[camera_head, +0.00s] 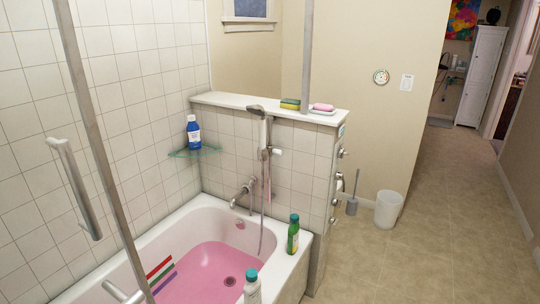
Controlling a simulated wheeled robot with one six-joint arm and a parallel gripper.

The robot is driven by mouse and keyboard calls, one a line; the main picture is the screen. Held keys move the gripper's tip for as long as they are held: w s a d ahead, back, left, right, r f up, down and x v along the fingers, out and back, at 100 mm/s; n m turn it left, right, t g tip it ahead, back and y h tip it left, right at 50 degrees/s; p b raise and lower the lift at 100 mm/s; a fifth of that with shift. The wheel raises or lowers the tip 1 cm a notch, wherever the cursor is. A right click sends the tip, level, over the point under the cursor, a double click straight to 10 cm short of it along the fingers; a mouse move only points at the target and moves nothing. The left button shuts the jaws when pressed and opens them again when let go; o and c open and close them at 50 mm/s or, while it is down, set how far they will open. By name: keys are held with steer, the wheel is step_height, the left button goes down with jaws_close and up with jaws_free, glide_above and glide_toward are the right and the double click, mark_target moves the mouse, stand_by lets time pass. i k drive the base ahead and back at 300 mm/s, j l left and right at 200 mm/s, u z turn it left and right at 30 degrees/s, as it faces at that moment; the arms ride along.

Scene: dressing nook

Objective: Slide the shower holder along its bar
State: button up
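The shower holder (276,151), with a pale knob at its right side, sits on a short upright bar (267,180) fixed to the tiled half wall. The bar is partly hidden behind the shower head and hose. My gripper is not in view.
The bathtub (205,202) holds pink water. A green bottle (293,238) and a white bottle (252,288) stand on its near rim. Metal posts (90,120) rise in front. Floor at right is clear beyond the white bin (388,210).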

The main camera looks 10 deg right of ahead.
mark_target(262, 156)
steer(key=i+l+z, duration=0.25)
steer(key=i, duration=0.35)
steer(key=i+l+z, duration=0.25)
steer(key=i, duration=0.4)
steer(key=i+z, duration=0.25)
steer(key=i, duration=0.35)
